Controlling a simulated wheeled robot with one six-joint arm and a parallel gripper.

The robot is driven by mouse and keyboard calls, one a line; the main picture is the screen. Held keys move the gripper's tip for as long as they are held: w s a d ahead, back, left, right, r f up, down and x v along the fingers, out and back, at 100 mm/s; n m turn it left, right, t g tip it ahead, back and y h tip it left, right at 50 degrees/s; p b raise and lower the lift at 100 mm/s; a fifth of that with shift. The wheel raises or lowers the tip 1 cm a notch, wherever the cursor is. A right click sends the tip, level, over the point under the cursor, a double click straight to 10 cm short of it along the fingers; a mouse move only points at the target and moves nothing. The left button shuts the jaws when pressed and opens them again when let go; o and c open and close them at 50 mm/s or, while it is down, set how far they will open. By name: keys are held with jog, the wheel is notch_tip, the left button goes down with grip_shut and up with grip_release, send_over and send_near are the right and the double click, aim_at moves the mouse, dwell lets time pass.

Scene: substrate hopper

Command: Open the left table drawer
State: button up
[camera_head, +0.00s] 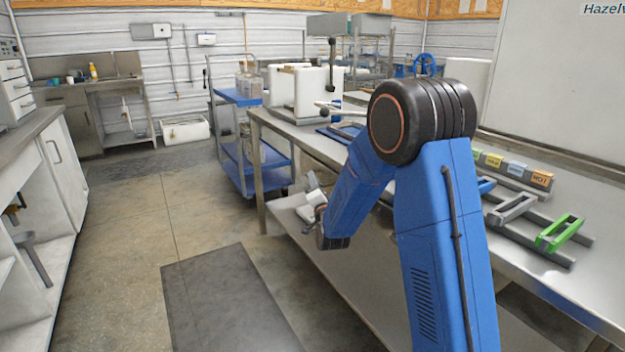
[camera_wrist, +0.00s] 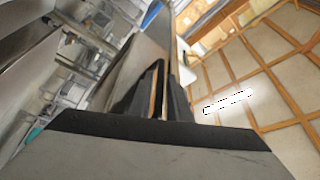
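The steel table (camera_head: 585,270) runs along the right side in the head view. Below its top at the left end is a grey ledge or box (camera_head: 287,203) with a long grey front; I cannot tell whether this is the left drawer or a shelf. No drawer handle shows clearly. My gripper (camera_head: 314,190) is small and partly hidden by my blue forearm, beside the table's front near that ledge. In the wrist view its dark fingers (camera_wrist: 161,88) are close together with a thin tan strip between them. Contact with the table cannot be made out.
The floor left of the table is clear, with a dark mat (camera_head: 230,305). A blue cart (camera_head: 240,170) stands beyond the table's far end. White cabinets (camera_head: 60,170) line the left. A green-handled item (camera_head: 560,232) and coloured labels (camera_head: 515,167) are on the tabletop.

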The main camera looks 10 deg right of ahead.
grip_shut()
jog(key=s+a, duration=0.3)
jog(key=a, duration=0.9)
jog(key=s+a, duration=0.4)
jog(key=a, duration=0.7)
jog(key=shift+s+a, duration=0.3)
jog(key=shift+a, duration=0.05)
grip_release()
jog(key=shift+s, duration=0.1)
jog(key=v, duration=1.7)
jog(key=shift+s+f, duration=0.15)
jog(key=shift+s, duration=0.05)
